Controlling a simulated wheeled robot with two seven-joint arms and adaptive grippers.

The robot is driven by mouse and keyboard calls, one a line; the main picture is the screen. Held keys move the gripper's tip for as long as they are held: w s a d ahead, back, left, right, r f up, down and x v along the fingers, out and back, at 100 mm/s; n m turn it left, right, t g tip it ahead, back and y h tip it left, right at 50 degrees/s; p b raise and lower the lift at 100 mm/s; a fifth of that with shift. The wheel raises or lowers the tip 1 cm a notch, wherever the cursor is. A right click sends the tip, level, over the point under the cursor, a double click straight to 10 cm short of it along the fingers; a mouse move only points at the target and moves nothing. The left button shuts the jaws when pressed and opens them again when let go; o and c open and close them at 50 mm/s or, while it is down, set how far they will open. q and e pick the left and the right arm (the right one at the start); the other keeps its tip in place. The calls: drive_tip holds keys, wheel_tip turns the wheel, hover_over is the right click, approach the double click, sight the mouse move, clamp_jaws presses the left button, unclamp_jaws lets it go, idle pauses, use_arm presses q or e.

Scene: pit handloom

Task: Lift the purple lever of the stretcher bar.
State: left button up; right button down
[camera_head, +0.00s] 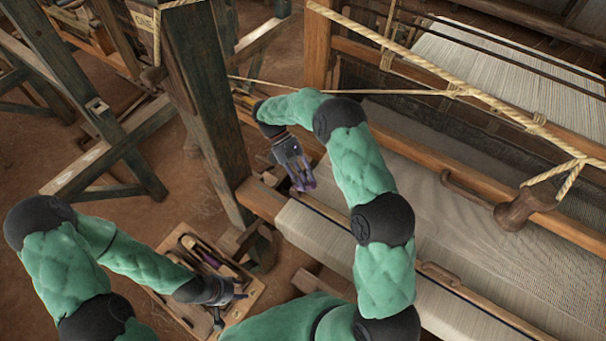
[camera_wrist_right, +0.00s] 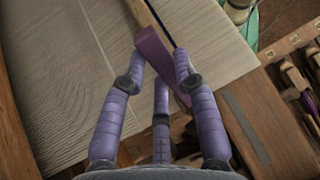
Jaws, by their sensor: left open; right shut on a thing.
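The purple lever (camera_wrist_right: 152,52) is between the fingers of my right gripper (camera_wrist_right: 158,84) in the right wrist view. In the head view, the right gripper (camera_head: 303,180) is shut on the lever at the left edge of the cloth. The lever is mostly covered by the fingers there, and I cannot tell its exact tilt. The wooden stretcher bar (camera_head: 330,213) lies across the pale cloth and shows behind the lever in the right wrist view (camera_wrist_right: 143,12). My left gripper (camera_head: 238,296) is open over a wooden tray, away from the bar.
The wooden tray (camera_head: 258,292) with tools is at the lower left. The loom's dark post (camera_head: 205,110) stands left of the right gripper. Ropes (camera_head: 450,88) and a beam with a wooden handle (camera_head: 520,208) cross above the cloth (camera_head: 440,210). Bare floor (camera_head: 120,215) is at the left.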

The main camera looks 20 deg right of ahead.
drive_tip(key=shift+w+a+g, duration=0.15)
drive_tip(key=shift+g, duration=0.15)
idle(0.4)
drive_tip(key=c, duration=0.9)
unclamp_jaws()
drive_tip(key=shift+w+r, duration=0.1)
drive_tip(key=shift+v, duration=3.65)
drive_tip(key=shift+a, duration=0.1)
